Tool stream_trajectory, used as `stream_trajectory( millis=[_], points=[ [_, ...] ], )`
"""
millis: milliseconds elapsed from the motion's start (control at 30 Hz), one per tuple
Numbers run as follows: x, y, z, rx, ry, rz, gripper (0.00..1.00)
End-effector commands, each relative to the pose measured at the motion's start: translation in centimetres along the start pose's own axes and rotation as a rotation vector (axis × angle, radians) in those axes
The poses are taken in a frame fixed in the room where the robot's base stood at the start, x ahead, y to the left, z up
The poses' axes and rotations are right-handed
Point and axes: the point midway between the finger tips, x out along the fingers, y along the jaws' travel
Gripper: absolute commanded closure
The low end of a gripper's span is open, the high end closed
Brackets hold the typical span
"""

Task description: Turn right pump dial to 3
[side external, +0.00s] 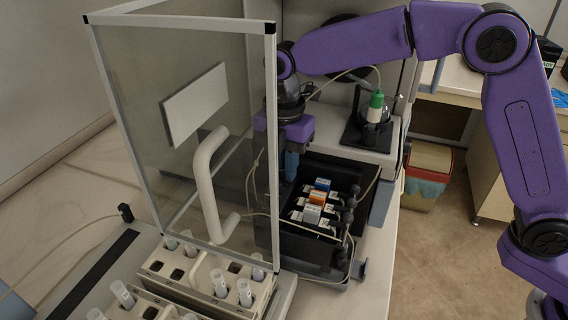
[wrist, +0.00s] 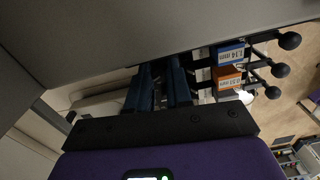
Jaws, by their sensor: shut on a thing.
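The pump (side external: 310,240) is a dark block with several coloured tube cassettes (side external: 318,197) on top. My gripper (side external: 291,168) points down at the back left of these cassettes, just right of the door frame. In the wrist view, its blue fingers (wrist: 160,85) are close together and run under a grey panel (wrist: 120,30). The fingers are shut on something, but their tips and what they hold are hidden. No dial or number can be made out in either view, so I cannot tell its setting.
A glass door with a white handle (side external: 207,185) stands close left of my gripper. Racks of tubes (side external: 200,275) stand in front. A green-capped bottle (side external: 375,107) stands behind right. Thin tubing and black knobs (wrist: 289,41) lie beside the cassettes.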

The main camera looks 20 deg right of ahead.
Motion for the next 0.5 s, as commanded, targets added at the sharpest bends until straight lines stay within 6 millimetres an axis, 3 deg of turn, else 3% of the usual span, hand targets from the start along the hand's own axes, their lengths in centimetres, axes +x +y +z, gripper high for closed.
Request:
stream_trajectory(
  millis=[200, 500],
  points=[
    [-0.10, 0.01, 0.04, 0.154, 0.000, 0.002, 1.00],
    [-0.13, 0.02, 0.07, 0.184, 0.000, 0.003, 1.00]
  ],
)
